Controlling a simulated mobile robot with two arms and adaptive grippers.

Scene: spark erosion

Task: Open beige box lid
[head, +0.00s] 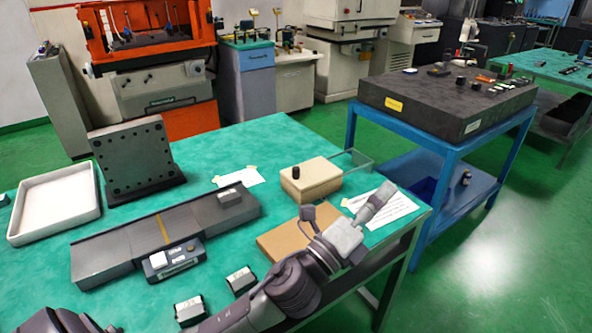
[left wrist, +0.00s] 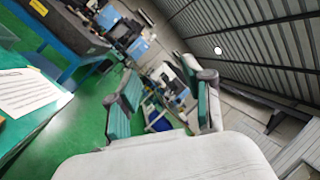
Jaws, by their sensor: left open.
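The beige box (head: 314,184) stands on the green table near its right side in the head view. Its lid (head: 311,172) appears shut, with a black knob (head: 296,171) on top at the left. My left arm reaches in from the bottom, and my left gripper (head: 380,200) is to the right of the box and nearer the camera, apart from it. In the left wrist view my left gripper (left wrist: 165,88) is open and empty, with its fingers spread. The box is not in that view. My right gripper is not in view.
A clear open container (head: 352,160) is behind the box. A brown board (head: 283,236) and printed sheet (head: 392,212) lie nearby; the sheet also shows in the wrist view (left wrist: 28,93). A grey rail fixture (head: 130,240) and white tray (head: 57,203) are left. A blue stand (head: 440,148) is right.

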